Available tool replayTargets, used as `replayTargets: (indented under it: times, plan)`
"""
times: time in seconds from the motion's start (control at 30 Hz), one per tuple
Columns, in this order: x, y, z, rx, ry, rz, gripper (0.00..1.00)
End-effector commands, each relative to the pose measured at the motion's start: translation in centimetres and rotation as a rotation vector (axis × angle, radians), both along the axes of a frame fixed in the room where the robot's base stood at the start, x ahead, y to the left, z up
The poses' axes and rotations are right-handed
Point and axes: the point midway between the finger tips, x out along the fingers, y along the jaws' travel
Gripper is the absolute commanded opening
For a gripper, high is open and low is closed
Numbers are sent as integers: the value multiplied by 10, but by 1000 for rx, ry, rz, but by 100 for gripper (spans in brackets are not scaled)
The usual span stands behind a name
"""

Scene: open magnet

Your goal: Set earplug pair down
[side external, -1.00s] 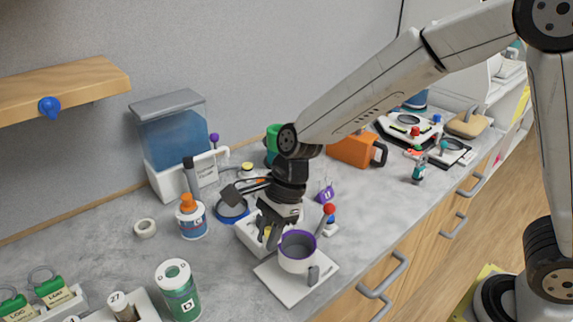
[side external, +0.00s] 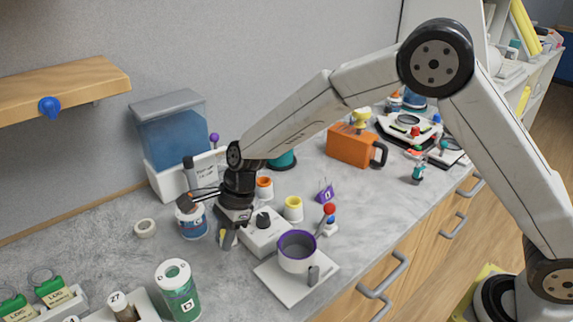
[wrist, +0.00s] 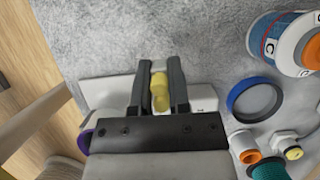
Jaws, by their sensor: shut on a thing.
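My gripper (side external: 228,238) is left of the white box in the side view, above the grey counter and pointing down. It is shut on the yellow earplug pair (wrist: 160,92), seen between the fingertips in the wrist view. A small yellow bit of the pair (side external: 222,237) shows at the fingers in the side view. The grey counter (wrist: 110,35) lies below the fingertips. I cannot tell whether the pair touches it.
A white box with a black knob (side external: 262,238) stands right of my gripper, beside a purple-rimmed pot (side external: 297,255) on a white base. A blue-and-white bottle (side external: 191,222) stands close on the left. A blue ring (wrist: 254,100) lies nearby. Clear counter is in front.

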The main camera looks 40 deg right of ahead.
Motion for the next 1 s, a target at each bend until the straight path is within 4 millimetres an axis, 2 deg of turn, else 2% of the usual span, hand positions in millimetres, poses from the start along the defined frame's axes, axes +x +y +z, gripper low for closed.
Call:
replayTargets:
  times: [0.2,0.4,0.77,0.87,1.0]
  plan:
    - [16,7,-23,0,1,0,0]
    - [26,12,-34,0,0,1,0]
    - [29,13,-39,0,0,1,0]
    - [33,15,-45,0,1,1,0]
    - [32,14,-63,-1,2,2,0]
